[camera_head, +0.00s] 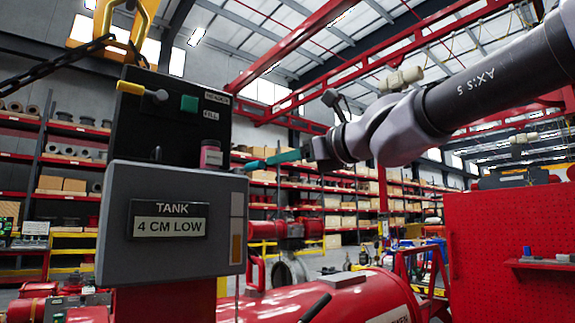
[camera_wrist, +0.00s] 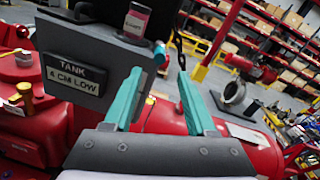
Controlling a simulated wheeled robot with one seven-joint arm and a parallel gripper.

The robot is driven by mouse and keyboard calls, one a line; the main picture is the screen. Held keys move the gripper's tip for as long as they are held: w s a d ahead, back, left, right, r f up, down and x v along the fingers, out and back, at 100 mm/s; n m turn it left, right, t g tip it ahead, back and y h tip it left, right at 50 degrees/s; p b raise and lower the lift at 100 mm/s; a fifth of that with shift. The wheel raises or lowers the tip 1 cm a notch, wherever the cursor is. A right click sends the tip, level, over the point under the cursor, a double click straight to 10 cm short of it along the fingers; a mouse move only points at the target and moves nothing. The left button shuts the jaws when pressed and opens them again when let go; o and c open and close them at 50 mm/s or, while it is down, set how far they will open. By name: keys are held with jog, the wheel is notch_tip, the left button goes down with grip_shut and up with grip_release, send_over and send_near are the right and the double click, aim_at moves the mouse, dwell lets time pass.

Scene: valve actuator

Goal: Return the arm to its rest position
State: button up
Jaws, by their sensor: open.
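My gripper (camera_head: 262,162) reaches in from the right in the head view, its teal fingers pointing left at the grey tank box (camera_head: 180,180). In the wrist view my gripper (camera_wrist: 156,97) has its two teal fingers spread apart with nothing between them. The box carries a display (camera_head: 168,226) reading "TANK 4 CM LOW". A small bottle with a pink-red label (camera_head: 211,155) stands upright on top of the box, near the fingertips. The same bottle shows in the wrist view (camera_wrist: 136,20), beyond the left fingertip and apart from the fingers.
A black panel (camera_head: 190,115) with a yellow lever (camera_head: 143,91) and green button stands behind the bottle. A red cylindrical tank (camera_head: 340,297) lies below. A red pegboard (camera_head: 510,245) stands at right. A chain (camera_head: 60,66) hangs at upper left. Shelves line the back.

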jog(key=shift+f, duration=0.1)
jog(key=s+d+f+n+g+h, duration=0.2)
jog(key=d+f+n+g+h, duration=0.5)
jog(key=d+f+n, duration=1.3)
notch_tip(320, 180, down, 4)
jog(key=shift+s+r+n+h, duration=0.1)
jog(key=shift+s+n+h, duration=0.4)
jog(key=shift+h, duration=0.7)
